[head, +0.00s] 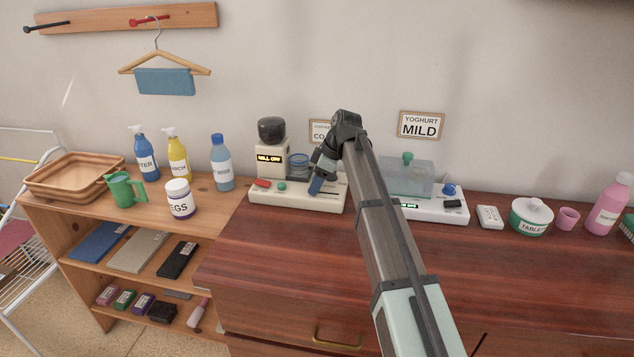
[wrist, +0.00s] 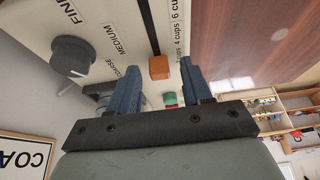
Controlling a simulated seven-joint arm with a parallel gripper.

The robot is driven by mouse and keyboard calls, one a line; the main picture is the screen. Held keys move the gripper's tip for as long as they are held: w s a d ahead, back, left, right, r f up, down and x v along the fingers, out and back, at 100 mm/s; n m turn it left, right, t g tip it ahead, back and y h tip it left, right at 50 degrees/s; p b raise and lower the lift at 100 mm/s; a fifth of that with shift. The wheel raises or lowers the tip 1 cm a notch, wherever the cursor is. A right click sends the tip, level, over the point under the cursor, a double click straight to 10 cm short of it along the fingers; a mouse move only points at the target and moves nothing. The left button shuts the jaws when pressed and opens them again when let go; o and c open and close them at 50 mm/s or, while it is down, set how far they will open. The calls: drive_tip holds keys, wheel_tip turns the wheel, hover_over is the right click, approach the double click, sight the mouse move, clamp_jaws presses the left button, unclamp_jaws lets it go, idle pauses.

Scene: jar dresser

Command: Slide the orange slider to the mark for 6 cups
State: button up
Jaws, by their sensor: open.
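The orange slider (wrist: 159,67) sits at the near end of a dark straight slot (wrist: 151,25) in the cream mill base (head: 295,197). Printed cup marks run along the slot. The slider is beside the lowest mark, partly hidden by a finger; "4 cups" (wrist: 180,36) is farther up, and "6 cups" (wrist: 175,9) is at the top edge, cut off. My gripper (wrist: 157,62) is open, its blue fingers on either side of the slider in the wrist view. I cannot tell whether they touch it. In the head view, my gripper (head: 317,184) hides the slider.
A grey dial (wrist: 72,55) with FINE, MEDIUM and COARSE labels is left of the slot. Green (head: 282,186) and red (head: 263,184) buttons are on the base. The mill (head: 272,160) reads "MILL OFF". A yoghurt maker (head: 430,205) stands to the right. The dresser front is clear.

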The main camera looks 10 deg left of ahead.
clamp_jaws()
idle(0.4)
